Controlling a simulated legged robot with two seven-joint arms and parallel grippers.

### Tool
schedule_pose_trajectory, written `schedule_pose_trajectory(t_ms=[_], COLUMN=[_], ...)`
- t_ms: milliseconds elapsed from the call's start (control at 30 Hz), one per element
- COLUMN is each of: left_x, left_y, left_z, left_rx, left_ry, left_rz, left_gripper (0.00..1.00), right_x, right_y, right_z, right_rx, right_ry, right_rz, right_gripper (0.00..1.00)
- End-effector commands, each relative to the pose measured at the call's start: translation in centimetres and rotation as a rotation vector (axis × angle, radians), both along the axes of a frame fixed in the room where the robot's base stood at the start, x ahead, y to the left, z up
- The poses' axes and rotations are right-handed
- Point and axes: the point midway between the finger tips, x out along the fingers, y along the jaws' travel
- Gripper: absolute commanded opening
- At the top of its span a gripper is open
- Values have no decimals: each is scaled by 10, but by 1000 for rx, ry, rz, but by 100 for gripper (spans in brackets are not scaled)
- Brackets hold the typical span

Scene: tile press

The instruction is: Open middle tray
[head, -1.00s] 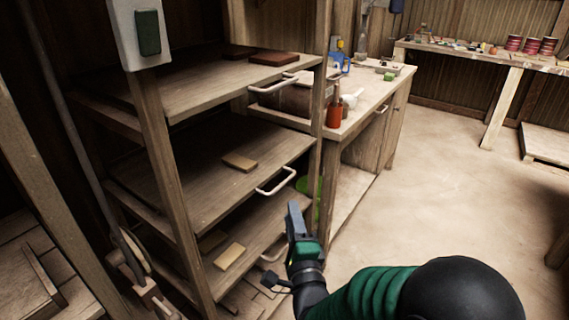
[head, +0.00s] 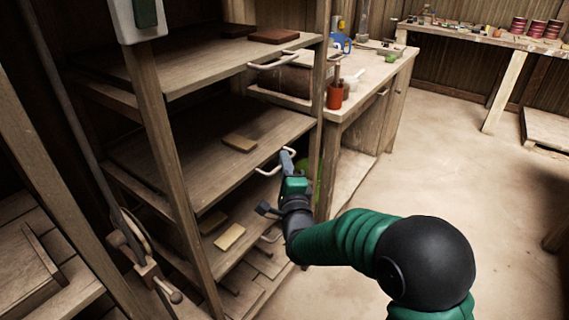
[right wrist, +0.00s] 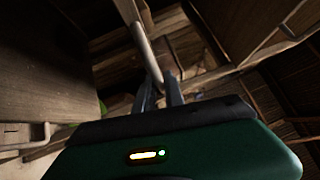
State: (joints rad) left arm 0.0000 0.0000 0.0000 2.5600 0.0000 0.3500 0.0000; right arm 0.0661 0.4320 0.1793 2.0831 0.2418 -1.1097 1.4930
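The middle tray (head: 185,158) is a wooden shelf board in the rack with one tan tile (head: 239,143) on it. Its pale bar handle (head: 270,165) sticks out at the front edge. My right gripper (head: 287,160) is right at the handle's right end. In the right wrist view the pale handle bar (right wrist: 146,48) runs down towards the gap between the two fingers (right wrist: 160,92), which stand apart. I cannot tell whether they touch the bar. My left gripper is not in view.
The upper tray (head: 200,75) carries reddish-brown tiles and has its own handle (head: 272,62). The lower tray holds a yellowish tile (head: 229,237). A workbench (head: 375,85) with a red-orange cup (head: 335,95) stands right of the rack. The floor at right is open.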

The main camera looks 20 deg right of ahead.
Motion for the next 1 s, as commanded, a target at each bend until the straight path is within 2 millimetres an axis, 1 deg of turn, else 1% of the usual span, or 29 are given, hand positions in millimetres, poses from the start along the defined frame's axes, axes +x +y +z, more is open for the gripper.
schedule_pose_trajectory(t_ms=[33,67,100,1000], left_x=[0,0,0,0], left_y=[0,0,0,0], left_z=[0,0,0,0], left_rx=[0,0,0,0], left_ry=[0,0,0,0], left_rz=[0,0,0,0], left_gripper=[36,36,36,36], right_x=[0,0,0,0], right_y=[0,0,0,1], right_z=[0,0,0,-4], right_rx=[0,0,0,0], right_ry=[0,0,1,9], right_rz=[0,0,0,2], right_gripper=[5,2,0,0])
